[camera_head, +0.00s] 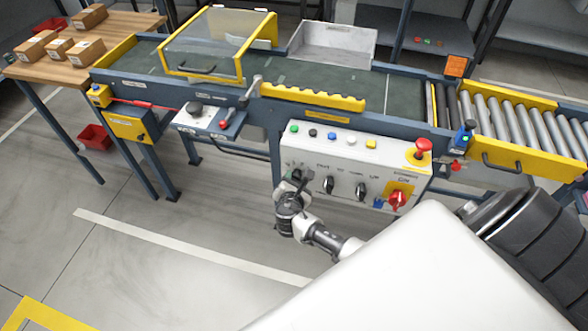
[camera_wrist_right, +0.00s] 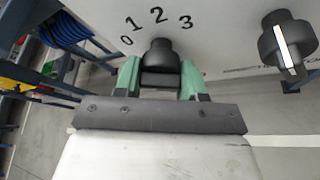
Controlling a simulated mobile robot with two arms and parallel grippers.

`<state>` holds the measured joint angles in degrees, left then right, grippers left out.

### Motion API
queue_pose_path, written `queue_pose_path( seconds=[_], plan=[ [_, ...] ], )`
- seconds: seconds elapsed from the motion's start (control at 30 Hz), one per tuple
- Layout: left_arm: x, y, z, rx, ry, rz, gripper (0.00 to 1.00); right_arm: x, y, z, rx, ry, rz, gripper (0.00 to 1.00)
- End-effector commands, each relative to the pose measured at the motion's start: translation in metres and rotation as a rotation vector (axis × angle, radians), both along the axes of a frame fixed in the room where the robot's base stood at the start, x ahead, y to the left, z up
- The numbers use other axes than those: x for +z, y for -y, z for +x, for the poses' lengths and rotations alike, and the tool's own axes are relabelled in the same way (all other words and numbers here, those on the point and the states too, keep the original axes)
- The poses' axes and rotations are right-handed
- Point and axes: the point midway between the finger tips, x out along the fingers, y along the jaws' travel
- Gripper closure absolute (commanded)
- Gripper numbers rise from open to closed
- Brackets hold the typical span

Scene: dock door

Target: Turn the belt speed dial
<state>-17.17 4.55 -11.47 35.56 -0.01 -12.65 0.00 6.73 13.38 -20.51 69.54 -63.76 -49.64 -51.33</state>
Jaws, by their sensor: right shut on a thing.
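The belt speed dial is a black knob (camera_wrist_right: 160,58) with the marks 0, 1, 2 and 3 printed around it on a pale control panel. In the right wrist view my right gripper (camera_wrist_right: 161,80) has its two green fingers on either side of the knob and is shut on it. The knob's pointer is hidden. In the head view my right gripper (camera_head: 296,186) is at the left end of the white control panel (camera_head: 300,160), covering the dial. My left gripper is not in view.
Further right on the panel are more black knobs (camera_head: 328,185), a red rotary switch (camera_head: 397,199) on yellow and a red mushroom button (camera_head: 423,147). The conveyor belt (camera_head: 330,82) runs behind. Floor in front is clear.

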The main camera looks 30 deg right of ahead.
Motion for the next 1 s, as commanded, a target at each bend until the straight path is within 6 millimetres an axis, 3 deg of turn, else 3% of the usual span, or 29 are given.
queue_pose_path(
  seconds=[0.2, 0.23, 0.4, 0.77, 1.0],
  plan=[
    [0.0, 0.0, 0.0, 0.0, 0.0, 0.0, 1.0, -0.002, -0.002, -0.001, 0.003, -0.006, 0.0, 0.83],
    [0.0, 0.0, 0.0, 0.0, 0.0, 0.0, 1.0, -0.002, -0.002, -0.001, 0.003, -0.006, 0.0, 0.58],
    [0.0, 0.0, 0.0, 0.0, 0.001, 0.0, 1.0, -0.002, -0.001, -0.001, 0.002, -0.004, 0.0, 0.34],
    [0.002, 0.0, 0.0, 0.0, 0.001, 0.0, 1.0, 0.002, -0.005, -0.006, 0.001, -0.002, 0.001, 0.34],
    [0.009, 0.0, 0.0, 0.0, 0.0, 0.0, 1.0, 0.017, -0.03, -0.039, 0.002, -0.003, 0.002, 0.34]
  ],
)
